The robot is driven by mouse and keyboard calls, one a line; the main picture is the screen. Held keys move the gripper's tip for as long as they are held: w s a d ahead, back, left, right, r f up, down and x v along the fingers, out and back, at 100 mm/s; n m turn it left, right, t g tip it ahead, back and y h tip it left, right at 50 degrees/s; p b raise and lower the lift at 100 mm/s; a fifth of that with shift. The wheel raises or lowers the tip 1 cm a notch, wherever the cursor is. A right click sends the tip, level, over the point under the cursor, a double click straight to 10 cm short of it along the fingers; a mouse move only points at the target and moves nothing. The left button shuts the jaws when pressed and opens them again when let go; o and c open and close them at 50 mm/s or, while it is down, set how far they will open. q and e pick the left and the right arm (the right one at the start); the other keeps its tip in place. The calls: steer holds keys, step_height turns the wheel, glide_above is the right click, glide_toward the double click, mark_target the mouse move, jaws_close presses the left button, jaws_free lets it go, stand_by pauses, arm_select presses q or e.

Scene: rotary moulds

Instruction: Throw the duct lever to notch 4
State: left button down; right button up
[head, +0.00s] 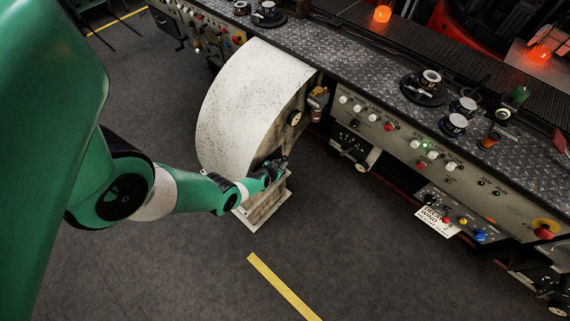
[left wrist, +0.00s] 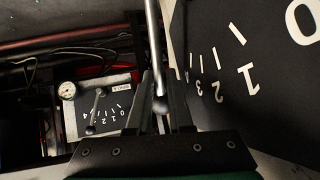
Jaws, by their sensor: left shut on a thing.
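In the left wrist view, a thin metal lever (left wrist: 153,40) with a rounded end hangs from the top between my left gripper's fingers. My left gripper (left wrist: 162,102) is shut on it. Beside it on the right is a large black dial plate (left wrist: 260,105) with white digits and tick marks; the lever runs just left of the high-number ticks, and I cannot tell exactly which notch it is in. In the head view my left gripper (head: 278,166) is at the lower side of a big white curved housing (head: 245,105), and the lever is too small to make out. My right gripper is out of view.
A smaller lever (left wrist: 96,108) with its own numbered plate (left wrist: 113,117) and a round gauge (left wrist: 67,90) sit behind in the left wrist view. A bench front with knobs (head: 400,140) runs along the right.

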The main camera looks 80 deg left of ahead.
arm_select(q)
steer(key=shift+d+f, duration=0.1)
steer(key=shift+f, duration=0.05)
steer(key=c, duration=1.1)
jaws_free()
steer(key=p+v, duration=1)
steer(key=v, duration=0.1)
steer(key=shift+r, duration=0.25)
steer(key=shift+s+d, duration=0.1)
